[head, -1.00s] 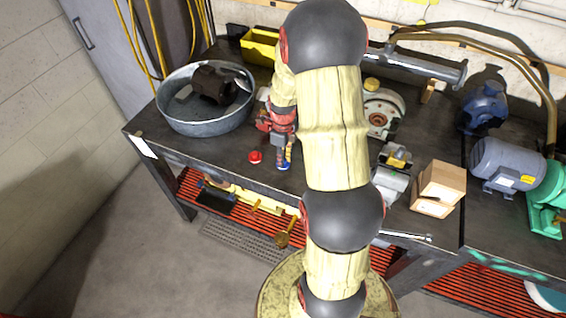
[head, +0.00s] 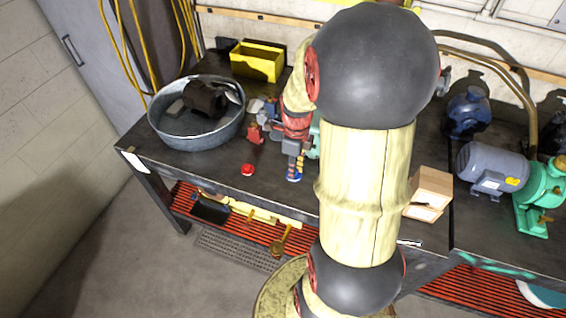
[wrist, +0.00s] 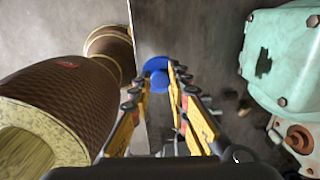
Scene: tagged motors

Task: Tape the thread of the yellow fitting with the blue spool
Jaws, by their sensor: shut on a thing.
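The blue spool (wrist: 158,72) shows in the wrist view between the fingertips of my gripper (wrist: 159,80), which is shut on it. In the head view my gripper (head: 294,170) points down near the front edge of the workbench, with a bit of blue (head: 294,178) at its tips. I cannot tell how high the spool is above the bench. I cannot make out the yellow fitting in either current view; my arm covers the middle of the bench in the head view.
The dark workbench (head: 215,163) holds a round metal tub (head: 190,140), a yellow bin (head: 256,62), a red cap (head: 248,170), a cardboard box (head: 432,187), a blue-grey motor (head: 490,165) and a green pump (head: 540,190). A green housing (wrist: 285,55) is right of my gripper in the wrist view.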

